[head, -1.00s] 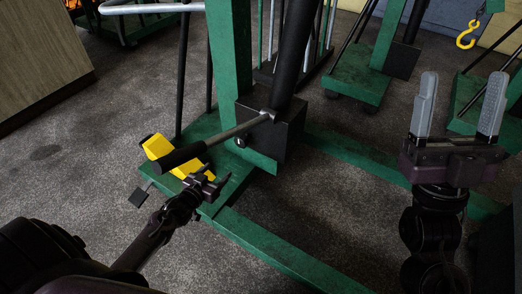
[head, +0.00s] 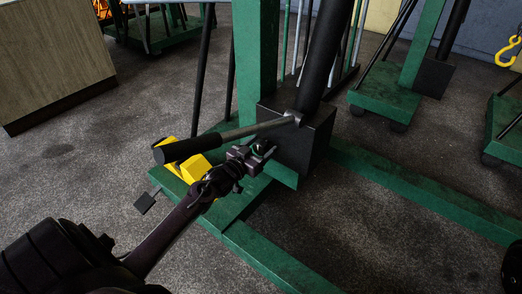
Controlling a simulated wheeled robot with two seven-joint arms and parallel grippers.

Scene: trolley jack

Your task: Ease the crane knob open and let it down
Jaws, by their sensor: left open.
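The green crane's dark pump block (head: 305,145) stands at the foot of the green post, with a black cylinder rising from it. The small dark release knob (head: 258,146) is low on the block's left side. My left gripper (head: 260,155) is open right at the knob, with its fingertips around or just beside it. I cannot tell whether they touch it. The pump handle (head: 185,149), a grey rod with a black grip, passes just above the gripper. My right gripper is out of view.
A black pedal (head: 145,203) sticks out at left. Green base legs (head: 420,190) run along the floor. Other green cranes and a yellow hook (head: 508,50) stand farther back.

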